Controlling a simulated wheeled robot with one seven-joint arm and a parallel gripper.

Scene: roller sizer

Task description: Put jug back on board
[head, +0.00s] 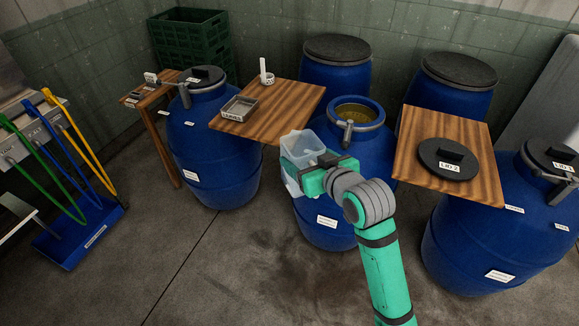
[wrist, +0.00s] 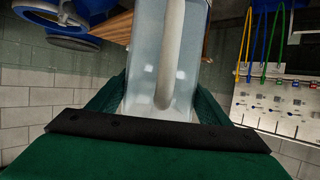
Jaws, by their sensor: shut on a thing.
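A translucent pale jug (head: 302,147) is held by my gripper (head: 318,172) in front of the middle blue barrel in the head view. In the wrist view the jug (wrist: 190,60) fills the centre, its handle running between my fingers, which are shut on it. The jug is near the front right corner of the left wooden board (head: 285,103), and I cannot tell whether they touch. That board bears a labelled tray (head: 239,108) and a small white holder (head: 267,78). Its front right part is bare. A second wooden board (head: 416,135) on the right bears a dark lid (head: 448,159) marked LID 2.
The middle barrel (head: 345,180) is open, with yellowish contents (head: 352,113). Other blue barrels (head: 212,150) stand left, right and behind. The floor (head: 200,265) in front is clear.

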